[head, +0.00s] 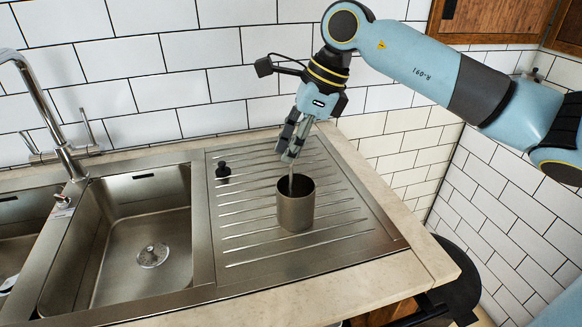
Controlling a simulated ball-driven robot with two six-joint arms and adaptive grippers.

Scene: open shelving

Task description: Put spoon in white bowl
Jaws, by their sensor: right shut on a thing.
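My right gripper (290,154) points down just above a metal cup and is shut on a thin metal spoon (291,181). Only a short length of the spoon shows between the fingertips and the cup; its lower end is hidden inside. The grey metal cup (296,212) stands upright on the ribbed drainboard. No white bowl is in view. My left gripper is not in view.
The steel drainboard (245,262) is mostly clear around the cup, with a small black knob (222,171) at its back left. The sink basin (125,225) and faucet (62,130) are on the left. A tiled wall stands behind.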

